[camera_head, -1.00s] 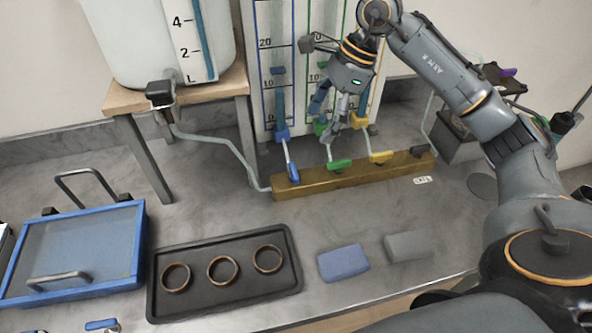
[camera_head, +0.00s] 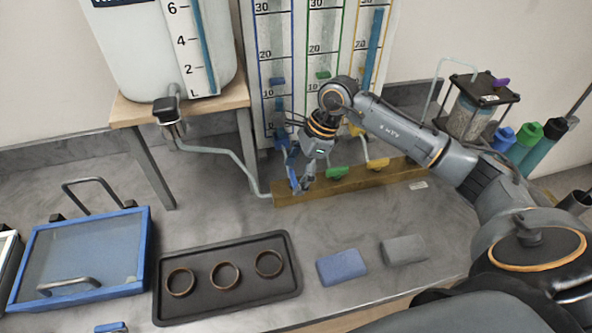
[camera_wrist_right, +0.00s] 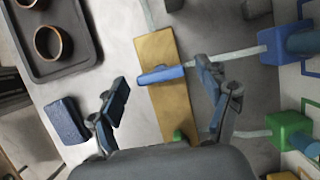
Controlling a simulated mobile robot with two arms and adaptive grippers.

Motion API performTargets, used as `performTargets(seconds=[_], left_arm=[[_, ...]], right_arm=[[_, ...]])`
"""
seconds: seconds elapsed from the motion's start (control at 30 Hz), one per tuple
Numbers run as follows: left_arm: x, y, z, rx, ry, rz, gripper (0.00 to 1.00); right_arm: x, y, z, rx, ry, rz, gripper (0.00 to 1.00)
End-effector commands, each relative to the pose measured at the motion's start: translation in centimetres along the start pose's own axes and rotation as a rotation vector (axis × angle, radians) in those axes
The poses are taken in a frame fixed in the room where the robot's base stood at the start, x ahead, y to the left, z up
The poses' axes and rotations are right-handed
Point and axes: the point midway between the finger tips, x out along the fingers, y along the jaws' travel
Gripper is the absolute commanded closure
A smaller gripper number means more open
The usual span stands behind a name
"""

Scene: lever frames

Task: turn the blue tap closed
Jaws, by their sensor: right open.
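The blue tap handle (camera_wrist_right: 160,75) shows in the right wrist view, lying crosswise over the long wooden bar (camera_wrist_right: 158,48). A pale tube runs from its end towards a blue fitting. My right gripper (camera_wrist_right: 163,80) is open, with one finger on each side of the blue handle and visible gaps to it. In the head view my right gripper (camera_head: 303,187) is over the left end of the bar (camera_head: 358,182) and mostly hides the blue tap. Whether it touches the bar cannot be told. My left gripper is not in view.
The green tap (camera_head: 337,172) and yellow tap (camera_head: 377,164) sit further right on the bar. Behind stands a scaled panel with tubes. A white tank (camera_head: 130,55) stands on a wooden stand at left. A black tray (camera_head: 225,307), a blue block (camera_head: 341,267) and a grey block (camera_head: 404,249) lie in front.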

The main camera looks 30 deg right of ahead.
Motion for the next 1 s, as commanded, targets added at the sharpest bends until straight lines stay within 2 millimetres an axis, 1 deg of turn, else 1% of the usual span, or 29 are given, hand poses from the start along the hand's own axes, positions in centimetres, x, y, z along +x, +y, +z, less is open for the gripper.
performTargets(seconds=[0.13, 0.17, 0.2, 0.37, 0.4, 0.43, 0.77, 1.0], left_arm=[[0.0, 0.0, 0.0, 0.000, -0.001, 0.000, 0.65], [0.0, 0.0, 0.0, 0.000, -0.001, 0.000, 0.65], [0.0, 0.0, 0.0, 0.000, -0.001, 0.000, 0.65], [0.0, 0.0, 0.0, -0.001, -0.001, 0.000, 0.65], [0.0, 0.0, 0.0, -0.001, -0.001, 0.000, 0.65], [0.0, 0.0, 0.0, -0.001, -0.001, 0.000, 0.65], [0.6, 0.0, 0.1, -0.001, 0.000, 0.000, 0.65], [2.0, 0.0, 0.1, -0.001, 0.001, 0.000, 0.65]], right_arm=[[0.0, 0.0, 0.0, 0.000, 0.000, 0.000, 0.23], [0.0, 0.0, 0.0, 0.000, 0.000, 0.000, 0.27], [0.0, 0.0, 0.0, 0.000, 0.000, 0.000, 0.35], [0.0, 0.0, 0.0, 0.001, 0.000, 0.000, 0.67], [0.0, 0.0, 0.0, 0.001, 0.000, 0.001, 0.76], [0.0, 0.0, 0.0, 0.001, 0.000, 0.001, 0.77], [0.1, 0.0, -0.1, 0.043, 0.001, -0.018, 0.77], [0.3, 0.1, -0.2, 0.178, 0.000, -0.075, 0.77]])
